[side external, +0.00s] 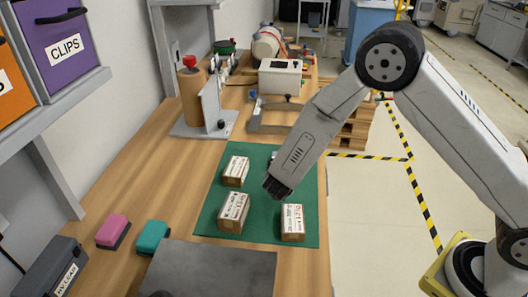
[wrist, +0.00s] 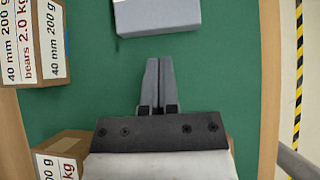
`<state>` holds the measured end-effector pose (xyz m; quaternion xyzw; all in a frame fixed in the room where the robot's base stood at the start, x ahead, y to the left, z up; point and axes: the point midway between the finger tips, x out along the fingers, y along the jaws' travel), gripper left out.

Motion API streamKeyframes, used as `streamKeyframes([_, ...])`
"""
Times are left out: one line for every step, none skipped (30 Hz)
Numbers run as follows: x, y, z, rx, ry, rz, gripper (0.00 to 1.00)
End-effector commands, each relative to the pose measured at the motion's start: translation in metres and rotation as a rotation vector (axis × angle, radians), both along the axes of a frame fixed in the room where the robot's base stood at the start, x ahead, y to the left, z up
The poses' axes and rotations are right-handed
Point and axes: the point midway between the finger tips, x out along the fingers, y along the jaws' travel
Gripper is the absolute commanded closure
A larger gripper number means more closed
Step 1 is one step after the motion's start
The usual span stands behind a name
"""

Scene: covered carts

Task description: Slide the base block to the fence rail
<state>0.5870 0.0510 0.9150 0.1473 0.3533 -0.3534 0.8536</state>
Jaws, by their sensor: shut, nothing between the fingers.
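My gripper (side external: 278,190) is shut and empty, pointing down low over the green mat (side external: 262,232). In the wrist view its fingers (wrist: 158,64) are together, short of a plain grey block (wrist: 157,14) at the top edge, with green between them. My arm seems to hide the grey block in the side view. Three brown blocks with white labels stand on the mat: far left (side external: 236,171), near left (side external: 233,212) and near right (side external: 292,223). I cannot tell which block is the base block, nor clearly identify the fence rail.
A grey upright stand (side external: 210,105) is at the back left. Pink (side external: 112,230) and teal (side external: 151,236) blocks and a dark grey plate (side external: 212,268) lie nearer. Bare wood (side external: 165,170) is free left of the mat.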

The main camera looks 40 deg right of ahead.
Motion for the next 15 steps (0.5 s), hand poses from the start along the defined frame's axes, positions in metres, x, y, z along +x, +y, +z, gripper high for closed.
streamKeyframes([0.004, -0.005, 0.0, 0.001, 0.001, -0.001, 1.0])
streamKeyframes([0.006, -0.006, 0.0, 0.001, 0.0, -0.001, 1.0])
streamKeyframes([0.008, -0.008, 0.0, 0.001, 0.0, 0.001, 1.0])
streamKeyframes([0.01, -0.01, 0.0, 0.0, -0.001, 0.001, 1.0])
streamKeyframes([0.011, -0.011, 0.0, 0.001, 0.001, 0.0, 1.0])
streamKeyframes([0.012, -0.012, 0.0, 0.001, 0.001, 0.0, 1.0])
streamKeyframes([0.013, -0.013, 0.0, 0.001, 0.001, 0.0, 1.0])
streamKeyframes([0.014, -0.014, 0.0, 0.001, 0.0, 0.001, 1.0])
streamKeyframes([0.014, -0.014, 0.0, 0.001, 0.001, 0.001, 1.0])
streamKeyframes([0.014, -0.014, 0.0, 0.001, 0.001, 0.001, 1.0])
streamKeyframes([0.015, -0.014, 0.0, 0.001, 0.001, 0.001, 1.0])
streamKeyframes([0.015, -0.014, 0.0, 0.001, 0.001, 0.001, 1.0])
streamKeyframes([0.015, -0.015, 0.0, 0.001, 0.001, 0.001, 1.0])
streamKeyframes([0.015, -0.014, 0.0, 0.001, 0.001, 0.001, 1.0])
streamKeyframes([0.015, -0.014, 0.0, 0.001, 0.001, 0.001, 1.0])
